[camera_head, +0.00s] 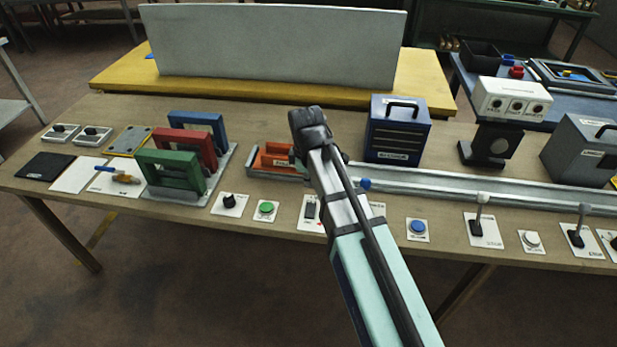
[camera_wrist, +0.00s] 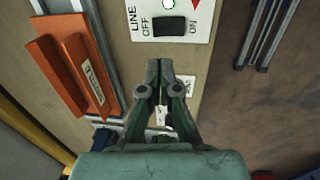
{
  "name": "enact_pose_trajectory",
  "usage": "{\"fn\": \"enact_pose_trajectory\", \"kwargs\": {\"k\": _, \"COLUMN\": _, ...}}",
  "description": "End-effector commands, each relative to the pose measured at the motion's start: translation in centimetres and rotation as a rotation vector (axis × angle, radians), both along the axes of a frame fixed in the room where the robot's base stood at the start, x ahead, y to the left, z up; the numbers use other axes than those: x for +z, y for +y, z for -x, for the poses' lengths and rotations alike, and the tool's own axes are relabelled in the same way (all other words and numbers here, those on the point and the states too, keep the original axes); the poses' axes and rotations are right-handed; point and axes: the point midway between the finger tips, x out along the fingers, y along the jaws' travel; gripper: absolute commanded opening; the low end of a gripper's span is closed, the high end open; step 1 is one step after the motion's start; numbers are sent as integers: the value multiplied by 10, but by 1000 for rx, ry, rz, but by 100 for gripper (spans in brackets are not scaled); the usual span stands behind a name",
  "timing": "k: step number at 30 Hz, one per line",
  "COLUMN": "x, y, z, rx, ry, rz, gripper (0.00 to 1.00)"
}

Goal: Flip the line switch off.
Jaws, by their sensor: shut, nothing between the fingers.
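The line switch (camera_wrist: 168,27) is a black rocker on a white plate marked LINE, OFF and ON, at the top of the wrist view. A lit green dot sits above it, and a red marking shows beside the ON side. I cannot clearly tell which way the rocker is tilted. In the head view, the switch (camera_head: 310,210) stands on the bench's front strip, just left of my arm. My gripper (camera_wrist: 164,67) is shut and empty, its tips pointing towards the switch plate and apart from the rocker in the picture. In the head view my arm hides the gripper.
An orange holder (camera_wrist: 72,75) lies left of the switch. In the head view, a green button (camera_head: 265,207) and black knob (camera_head: 229,201) are left of it; a blue button (camera_head: 418,227) and levers (camera_head: 478,215) are right. A metal rail (camera_head: 470,182) runs behind.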

Motion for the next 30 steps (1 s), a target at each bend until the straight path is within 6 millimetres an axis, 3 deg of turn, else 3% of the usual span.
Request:
{"fn": "enact_pose_trajectory", "kwargs": {"k": 18, "x": -89, "y": -2, "z": -12, "rx": 0, "ry": 2, "rz": 1, "gripper": 0}}
{"fn": "enact_pose_trajectory", "kwargs": {"k": 30, "x": -109, "y": -2, "z": -15, "rx": 0, "ry": 0, "rz": 0, "gripper": 0}}
